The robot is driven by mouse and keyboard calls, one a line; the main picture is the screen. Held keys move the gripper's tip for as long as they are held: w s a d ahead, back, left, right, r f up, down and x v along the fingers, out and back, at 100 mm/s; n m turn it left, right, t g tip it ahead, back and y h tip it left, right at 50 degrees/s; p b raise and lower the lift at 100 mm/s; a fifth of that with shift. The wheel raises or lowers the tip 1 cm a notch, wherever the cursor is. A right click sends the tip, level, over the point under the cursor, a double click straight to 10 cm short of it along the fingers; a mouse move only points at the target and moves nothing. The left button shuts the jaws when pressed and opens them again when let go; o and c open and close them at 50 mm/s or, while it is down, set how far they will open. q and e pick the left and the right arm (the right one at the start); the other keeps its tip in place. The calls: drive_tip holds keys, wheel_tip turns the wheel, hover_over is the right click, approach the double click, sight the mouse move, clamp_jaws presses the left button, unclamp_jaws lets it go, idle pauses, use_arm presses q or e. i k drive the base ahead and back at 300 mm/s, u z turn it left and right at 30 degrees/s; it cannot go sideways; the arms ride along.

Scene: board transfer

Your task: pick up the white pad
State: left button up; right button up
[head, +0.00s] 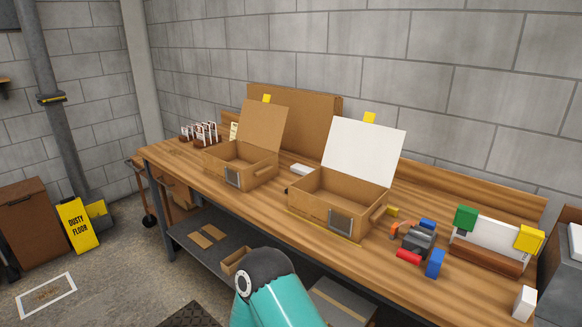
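Several white things show in the head view, and I cannot tell for sure which is the pad. A small flat white piece (301,169) lies on the workbench (210,192) between the two open boxes, partly hidden by the right box. A white block (525,302) stands at the bench's front right corner. A large white sheet (363,150) forms the raised lid of the right box. A teal arm link of mine with a dark joint rises at the bottom middle, in front of the bench. Neither gripper shows.
The left cardboard box (240,166) and right cardboard box (335,204) stand open. Coloured blocks, including a red one (408,256) and a blue one (435,263), lie to their right near a white panel (487,239) with green and yellow pieces. White cards (205,133) stand far left.

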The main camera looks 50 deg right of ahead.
sight(299, 169)
drive_tip(key=u, duration=0.1)
drive_tip(key=i, duration=2.1)
drive_tip(key=z, duration=2.2)
drive_tip(key=i, duration=1)
drive_tip(key=u, duration=0.25)
